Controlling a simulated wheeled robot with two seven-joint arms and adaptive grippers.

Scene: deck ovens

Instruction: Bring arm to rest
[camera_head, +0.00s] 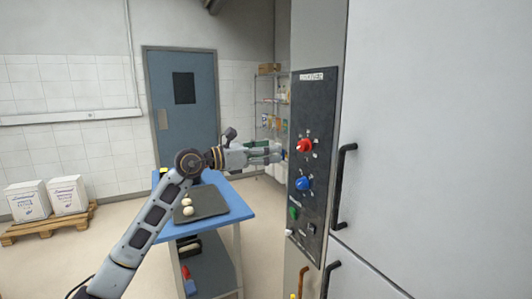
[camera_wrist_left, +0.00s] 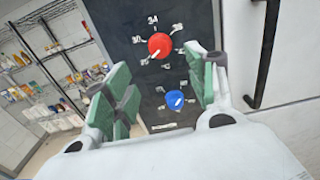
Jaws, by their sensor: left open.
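My left arm reaches in from the left in the head view, with its left gripper (camera_head: 275,152) held level in front of the dark control panel (camera_head: 313,120). In the left wrist view the left gripper (camera_wrist_left: 160,100) is open, its green-padded fingers apart with nothing between them. Beyond the fingers are a red knob (camera_wrist_left: 160,45) and a blue knob (camera_wrist_left: 174,100) with numbers around them. The red knob (camera_head: 304,146) and blue knob (camera_head: 303,183) also show in the head view. Whether the fingertips touch the panel is hard to tell. My right gripper is not in view.
A blue table (camera_head: 240,205) with a dark tray (camera_head: 225,208) holding pale round pieces stands below my left arm. Black door handles (camera_head: 340,185) stick out right of the panel. A shelf rack (camera_head: 265,105) and blue door (camera_head: 200,125) are behind.

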